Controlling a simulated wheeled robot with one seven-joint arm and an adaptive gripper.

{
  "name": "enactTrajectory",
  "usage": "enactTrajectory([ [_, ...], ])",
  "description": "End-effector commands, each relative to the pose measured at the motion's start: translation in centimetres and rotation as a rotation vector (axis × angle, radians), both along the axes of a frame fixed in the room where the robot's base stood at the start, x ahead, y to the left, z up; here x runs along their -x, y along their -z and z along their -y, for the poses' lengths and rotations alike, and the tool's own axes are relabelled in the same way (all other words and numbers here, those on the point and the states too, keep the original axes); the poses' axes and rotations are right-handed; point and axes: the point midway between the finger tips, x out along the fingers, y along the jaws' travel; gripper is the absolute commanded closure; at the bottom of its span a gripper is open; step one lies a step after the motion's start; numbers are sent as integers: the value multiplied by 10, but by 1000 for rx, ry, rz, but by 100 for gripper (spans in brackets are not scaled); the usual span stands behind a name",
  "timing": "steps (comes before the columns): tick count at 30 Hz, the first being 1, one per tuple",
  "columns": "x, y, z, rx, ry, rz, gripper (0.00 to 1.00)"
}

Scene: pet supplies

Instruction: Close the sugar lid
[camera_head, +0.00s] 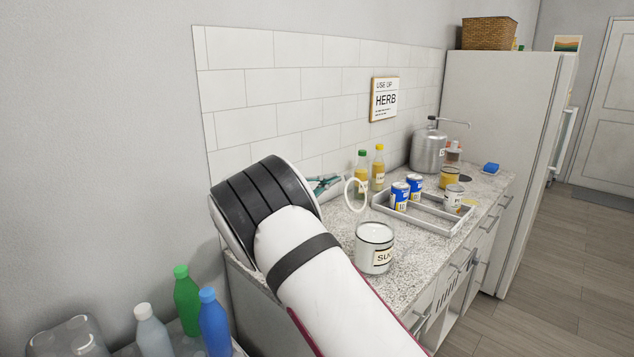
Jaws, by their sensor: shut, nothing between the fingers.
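My white arm with black bands crosses the foreground and hides part of the counter. What looks like the tip of my gripper (326,185), grey-green and small, shows just behind the arm, left of the raised lid. It is shut and empty. I cannot tell whether it touches the lid. The rest of it is hidden by the arm.
A grey divided tray (428,226) with blue-and-white cans stands right of the jar. Two bottles (378,168) with green and yellow caps stand by the tiled wall. A metal dispenser (428,150) is farther back. More bottles (214,323) stand at the lower left.

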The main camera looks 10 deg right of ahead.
Motion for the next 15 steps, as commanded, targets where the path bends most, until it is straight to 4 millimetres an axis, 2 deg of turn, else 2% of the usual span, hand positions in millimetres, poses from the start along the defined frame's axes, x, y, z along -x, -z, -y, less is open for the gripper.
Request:
enactTrajectory([
  [4,7,-3,5,-1,1,-3,100],
  [15,7,-3,6,0,1,-1,100],
])
